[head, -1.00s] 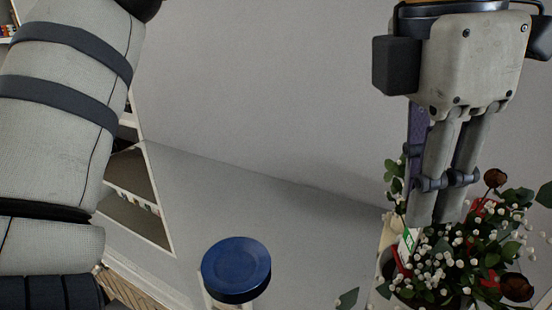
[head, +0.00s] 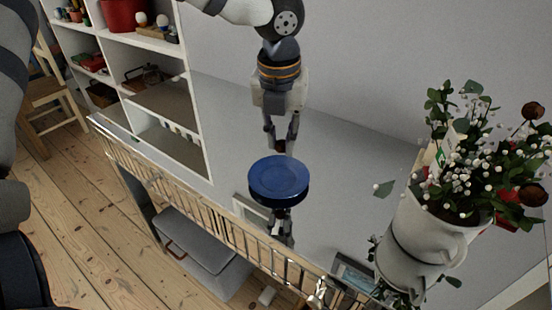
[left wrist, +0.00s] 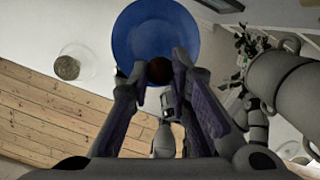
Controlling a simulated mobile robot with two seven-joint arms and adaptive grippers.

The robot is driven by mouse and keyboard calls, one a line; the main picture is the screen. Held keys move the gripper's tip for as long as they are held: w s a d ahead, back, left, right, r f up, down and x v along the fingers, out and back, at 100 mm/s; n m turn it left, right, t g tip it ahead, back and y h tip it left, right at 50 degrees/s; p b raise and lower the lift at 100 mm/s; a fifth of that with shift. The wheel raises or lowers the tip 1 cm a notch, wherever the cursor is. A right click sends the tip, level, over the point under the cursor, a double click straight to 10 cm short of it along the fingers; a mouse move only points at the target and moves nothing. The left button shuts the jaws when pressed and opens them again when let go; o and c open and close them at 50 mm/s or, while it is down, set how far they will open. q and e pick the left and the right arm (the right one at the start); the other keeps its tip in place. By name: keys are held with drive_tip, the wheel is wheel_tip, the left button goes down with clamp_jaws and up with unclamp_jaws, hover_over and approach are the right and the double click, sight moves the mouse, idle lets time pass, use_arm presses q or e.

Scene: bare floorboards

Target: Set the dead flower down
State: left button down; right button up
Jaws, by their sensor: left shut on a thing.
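My left gripper (head: 283,148) hangs fingers-down just above a blue round plate (head: 280,178) in the head view. It is shut on the dead flower (left wrist: 158,71), whose dark brown head shows between the fingers in the left wrist view, over the blue plate (left wrist: 140,28). The fingers hide most of the flower. In the head view a white vase (head: 420,235) of white blossoms, green leaves and withered brown blooms stands at the right. A mechanical part shows below the plate; I cannot tell whether it is my right gripper.
A slatted wooden rail (head: 215,215) runs across the front. A white shelf unit (head: 190,95) with several items stands at the back left. A grey lidded box (head: 205,240) sits on the floorboards behind the rail. A wooden chair (head: 50,95) is at the far left.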

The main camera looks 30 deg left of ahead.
use_arm(q)
drive_tip(key=b, duration=0.1)
hover_over(280, 169)
drive_tip(key=f, duration=0.5)
drive_tip(key=shift+s+d+f, duration=0.1)
drive_tip(key=shift+s+f, duration=0.15)
drive_tip(key=shift+s, duration=0.1)
wheel_tip(280, 169, down, 3)
drive_tip(key=shift+w+f, duration=0.1)
drive_tip(key=shift+w, duration=0.05)
use_arm(e)
drive_tip(key=shift+s+f+g, duration=0.5)
drive_tip(key=shift+s+f, duration=0.45)
drive_tip(key=shift+s, duration=0.15)
use_arm(q)
drive_tip(key=c, duration=1.5)
unclamp_jaws()
drive_tip(key=r, duration=0.4)
drive_tip(key=s+r, duration=0.1)
drive_tip(key=r, duration=0.3)
drive_tip(key=r+p, duration=0.1)
drive_tip(key=r, duration=0.3)
drive_tip(key=shift+s+d, duration=0.25)
drive_tip(key=shift+s, duration=0.15)
use_arm(e)
drive_tip(key=shift+w+r+t, duration=0.4)
drive_tip(key=shift+w+r, duration=0.35)
drive_tip(key=shift+w, duration=0.05)
